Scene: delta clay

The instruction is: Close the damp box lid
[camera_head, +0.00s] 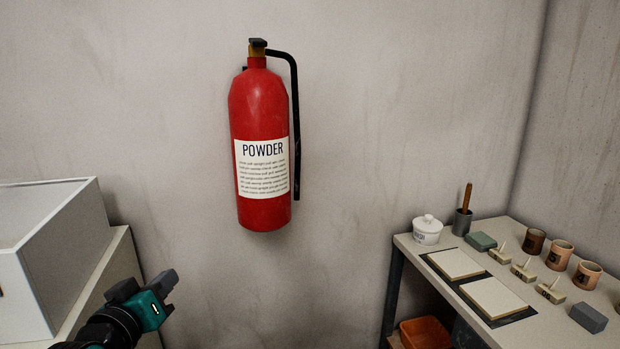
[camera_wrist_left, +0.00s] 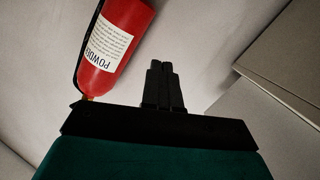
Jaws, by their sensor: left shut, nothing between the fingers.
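A white box (camera_head: 70,245), which looks like the damp box, stands on a pale cabinet at the left edge of the head view. Its top shows a light rim around a greyish face; I cannot tell whether this is a lid or the open inside. My left gripper (camera_head: 166,284) is to the right of the box and lower in the picture, apart from it. In the left wrist view its two black fingers (camera_wrist_left: 163,86) are together with nothing between them. My right gripper is not in view.
A red fire extinguisher (camera_head: 262,150) hangs on the wall, also in the left wrist view (camera_wrist_left: 115,45). The pale cabinet (camera_head: 118,270) is under the box. At right, a bench (camera_head: 408,244) holds a lidded jar (camera_head: 427,230), cups (camera_head: 559,255) and boards. An orange bin (camera_head: 425,333) sits below.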

